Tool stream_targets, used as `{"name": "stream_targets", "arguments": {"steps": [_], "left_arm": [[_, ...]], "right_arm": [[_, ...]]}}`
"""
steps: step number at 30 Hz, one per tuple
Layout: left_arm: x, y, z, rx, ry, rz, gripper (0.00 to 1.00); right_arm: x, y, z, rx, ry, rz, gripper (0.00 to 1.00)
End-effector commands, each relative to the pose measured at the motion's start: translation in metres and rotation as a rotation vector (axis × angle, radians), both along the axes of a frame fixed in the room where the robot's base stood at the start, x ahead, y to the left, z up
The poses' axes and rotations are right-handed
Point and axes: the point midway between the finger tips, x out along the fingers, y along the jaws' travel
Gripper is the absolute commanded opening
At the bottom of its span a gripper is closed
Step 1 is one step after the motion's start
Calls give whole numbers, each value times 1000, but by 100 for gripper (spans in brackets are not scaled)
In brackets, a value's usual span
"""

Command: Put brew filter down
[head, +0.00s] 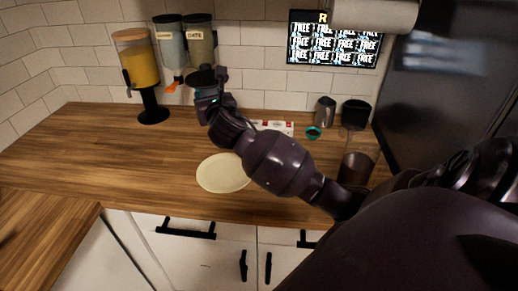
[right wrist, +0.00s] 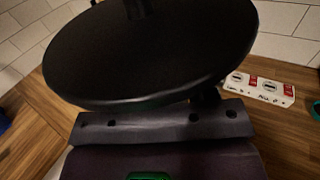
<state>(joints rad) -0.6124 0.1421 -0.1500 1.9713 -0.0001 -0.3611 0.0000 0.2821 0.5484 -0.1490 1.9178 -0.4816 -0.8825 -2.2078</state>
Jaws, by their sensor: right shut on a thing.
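The brew filter appears as a dark round disc (right wrist: 150,50) that fills the upper part of the right wrist view. It also shows as a small dark shape (head: 207,75) in the head view, in front of the dispensers. My right gripper (head: 209,97) is shut on it and holds it up above the back of the wooden counter (head: 110,150). The fingertips and the exact grip are hidden in the right wrist view. My left gripper is not in view.
A cream plate (head: 222,173) lies below my right arm. A yellow-filled dispenser (head: 143,65) stands at the left, two more dispensers (head: 185,42) behind the gripper. A white-and-red box (right wrist: 262,88), a steel pitcher (head: 325,111) and a dark-filled container (head: 356,168) are to the right. The left counter is clear.

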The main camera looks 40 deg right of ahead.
Motion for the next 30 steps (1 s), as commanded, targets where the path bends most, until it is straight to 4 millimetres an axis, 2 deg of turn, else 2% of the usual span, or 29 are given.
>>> {"name": "stream_targets", "arguments": {"steps": [1, 5, 9, 12, 15, 20, 30], "left_arm": [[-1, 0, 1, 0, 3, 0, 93], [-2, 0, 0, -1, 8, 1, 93], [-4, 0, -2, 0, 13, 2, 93], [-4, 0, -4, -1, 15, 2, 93], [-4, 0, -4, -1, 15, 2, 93], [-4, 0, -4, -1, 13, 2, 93], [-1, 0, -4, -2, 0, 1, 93]], "right_arm": [[8, -21, 8, -1, -1, -50, 27], [21, -73, 18, 1, 1, -182, 27], [22, -120, 8, 1, 3, -307, 27], [19, -140, -4, 2, 3, -370, 27], [16, -150, -14, 1, 2, -411, 27], [13, -153, -30, 4, 2, -437, 27], [13, -152, -102, 4, 3, -435, 27]]}}
